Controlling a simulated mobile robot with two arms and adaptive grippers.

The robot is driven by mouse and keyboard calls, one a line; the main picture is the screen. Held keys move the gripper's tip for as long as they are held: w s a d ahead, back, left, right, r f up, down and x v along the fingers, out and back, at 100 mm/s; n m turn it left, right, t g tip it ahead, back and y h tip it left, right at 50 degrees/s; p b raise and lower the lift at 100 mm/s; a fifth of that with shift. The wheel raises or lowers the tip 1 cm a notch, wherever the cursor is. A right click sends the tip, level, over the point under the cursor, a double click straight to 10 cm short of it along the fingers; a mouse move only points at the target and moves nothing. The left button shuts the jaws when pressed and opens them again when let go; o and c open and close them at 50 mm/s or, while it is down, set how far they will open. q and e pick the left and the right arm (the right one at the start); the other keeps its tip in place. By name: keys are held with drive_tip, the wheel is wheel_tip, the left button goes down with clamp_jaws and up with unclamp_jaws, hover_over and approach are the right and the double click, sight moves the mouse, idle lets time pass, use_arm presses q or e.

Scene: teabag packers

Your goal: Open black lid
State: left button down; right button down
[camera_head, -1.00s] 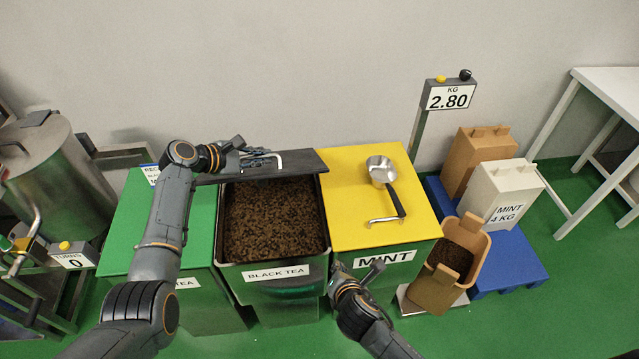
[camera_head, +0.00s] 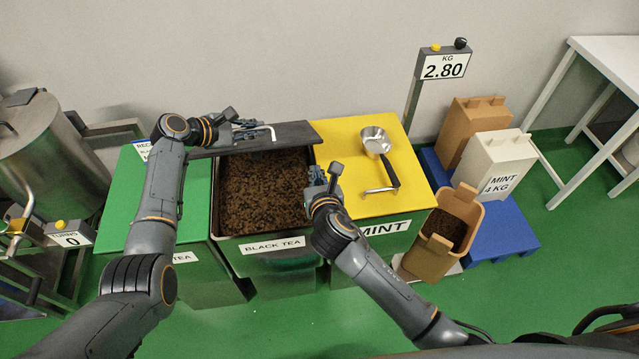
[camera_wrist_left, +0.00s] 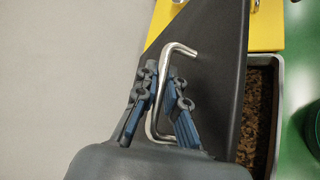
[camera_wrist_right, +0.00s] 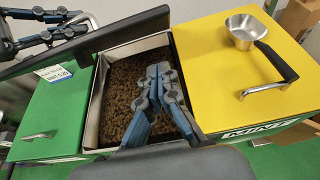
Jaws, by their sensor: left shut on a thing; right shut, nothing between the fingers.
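The black lid (camera_head: 299,134) is raised and tilted at the back edge of the black tea bin (camera_head: 262,247), whose inside full of dark tea shows. My left gripper (camera_head: 244,130) is shut on the lid's metal handle (camera_head: 271,130); the handle between its fingers also shows in the left wrist view (camera_wrist_left: 173,48). The lid's dark underside shows in the right wrist view (camera_wrist_right: 120,33). My right gripper (camera_head: 322,177) is shut and empty, above the right side of the open bin; it also shows in the right wrist view (camera_wrist_right: 158,72).
A yellow mint lid (camera_head: 349,135) with a metal scoop (camera_head: 375,142) on it is to the right. A green lid (camera_head: 125,205) is to the left. A tea-filled carton (camera_head: 430,258) stands on a scale, whose display (camera_head: 444,66) reads 2.80.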

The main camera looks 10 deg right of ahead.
use_arm(q)
drive_tip(key=shift+r, duration=0.1)
use_arm(e)
drive_tip(key=shift+w+r, duration=0.7)
drive_tip(key=shift+w, duration=0.2)
drive_tip(key=shift+w+r, duration=0.7)
drive_tip(key=shift+w, duration=0.2)
